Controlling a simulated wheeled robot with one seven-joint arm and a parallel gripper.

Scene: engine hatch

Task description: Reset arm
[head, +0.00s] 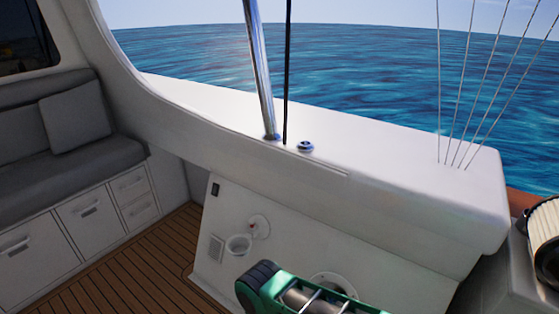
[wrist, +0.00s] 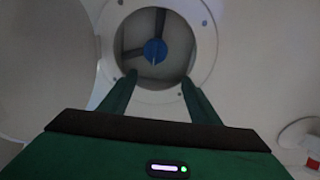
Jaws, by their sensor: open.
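My gripper (wrist: 160,80) is open in the wrist view, with its two green fingers apart and nothing between them. Its fingers point toward a round white ring (wrist: 207,45) around a dark opening. A blue round hub (wrist: 155,51) with spokes shows inside the opening. In the head view, a green and black part of my arm (head: 265,290) is at the bottom middle. It partly covers a round fitting (head: 335,281) in the white side panel. I cannot tell the distance from the fingertips to the ring.
The white panel (head: 215,225) has a white round cup-like fitting (head: 239,244) and a small vent. A grey bench (head: 60,150) with drawers stands left. A metal pole (head: 259,70) rises from the ledge. A pleated filter (head: 545,222) is at right. The wooden floor (head: 140,265) is clear.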

